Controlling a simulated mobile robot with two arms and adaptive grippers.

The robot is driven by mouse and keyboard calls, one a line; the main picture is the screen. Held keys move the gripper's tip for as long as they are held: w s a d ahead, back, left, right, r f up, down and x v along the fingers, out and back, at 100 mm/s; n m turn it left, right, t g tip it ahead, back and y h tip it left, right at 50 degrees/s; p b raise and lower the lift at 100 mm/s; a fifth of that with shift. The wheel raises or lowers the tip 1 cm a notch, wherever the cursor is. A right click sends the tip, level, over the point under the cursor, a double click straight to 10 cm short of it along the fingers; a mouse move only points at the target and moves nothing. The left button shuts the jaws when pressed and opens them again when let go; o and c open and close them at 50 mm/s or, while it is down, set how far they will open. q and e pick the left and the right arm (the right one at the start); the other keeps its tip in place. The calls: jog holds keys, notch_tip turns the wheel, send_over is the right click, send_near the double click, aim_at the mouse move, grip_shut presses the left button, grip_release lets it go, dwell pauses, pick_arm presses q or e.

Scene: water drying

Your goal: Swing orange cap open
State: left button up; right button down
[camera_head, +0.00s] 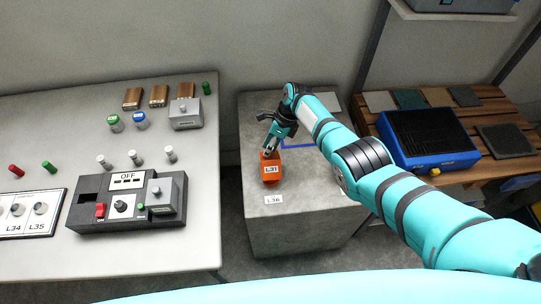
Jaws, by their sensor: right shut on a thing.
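The orange cap (271,175), labelled L31, sits on the grey block-shaped stand (295,222) in the middle of the head view. My right arm comes in from the right, and my right gripper (268,152) points down at the cap's upper edge. The gripper is shut on the cap's top part; the fingertips are small here and partly hide that edge. The cap's front face with its white label is toward me. I cannot tell how far the cap is tilted. My left gripper is not in view.
A white table (200,235) on the left holds a dark control box (125,203) marked OFF, with several small knobs and caps around. A wooden bench at the right carries a blue device (428,138). A label L36 (274,199) lies on the stand's front.

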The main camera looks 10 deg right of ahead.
jog(key=shift+w+f+b, duration=0.1)
jog(key=shift+w+b, duration=0.2)
jog(key=shift+w, duration=0.2)
jog(key=shift+d, duration=0.1)
jog(key=c, duration=1.4)
grip_release()
jog(key=shift+o, duration=1.1)
jog(key=shift+w+f, duration=0.1)
jog(key=shift+f, duration=0.1)
jog(key=shift+r, duration=0.15)
jog(key=s+v, duration=0.1)
jog(key=v, duration=1)
jog(key=shift+w+d+r, duration=0.15)
jog(key=shift+w+r, duration=0.25)
jog(key=shift+w, duration=0.1)
